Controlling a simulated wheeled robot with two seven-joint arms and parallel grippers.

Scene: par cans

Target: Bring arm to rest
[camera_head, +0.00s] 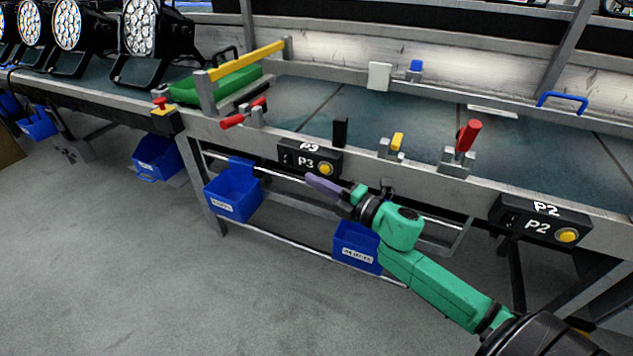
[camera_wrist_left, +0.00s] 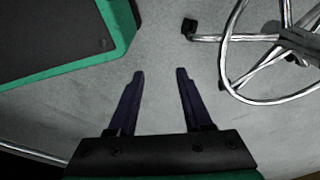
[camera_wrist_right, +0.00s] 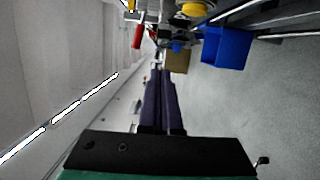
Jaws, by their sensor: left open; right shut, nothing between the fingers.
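My right arm comes in from the lower right of the head view, green with black joints. Its gripper (camera_head: 326,188) has purple fingers and is in front of the bench edge, just below the P3 button box (camera_head: 309,160). In the right wrist view the right gripper (camera_wrist_right: 158,75) has its fingers shut together with nothing between them. My left gripper (camera_wrist_left: 159,75) shows only in the left wrist view. Its two dark purple fingers are spread apart, empty, over grey floor. The left arm is out of the head view.
The long bench (camera_head: 370,120) carries a red-handled clamp (camera_head: 467,137), a yellow block (camera_head: 397,141) and stage lights (camera_head: 158,30). Blue bins (camera_head: 233,192) hang below its front. A P2 button box (camera_head: 540,223) is at right. A chair base (camera_wrist_left: 270,50) stands near my left gripper. Floor in front is clear.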

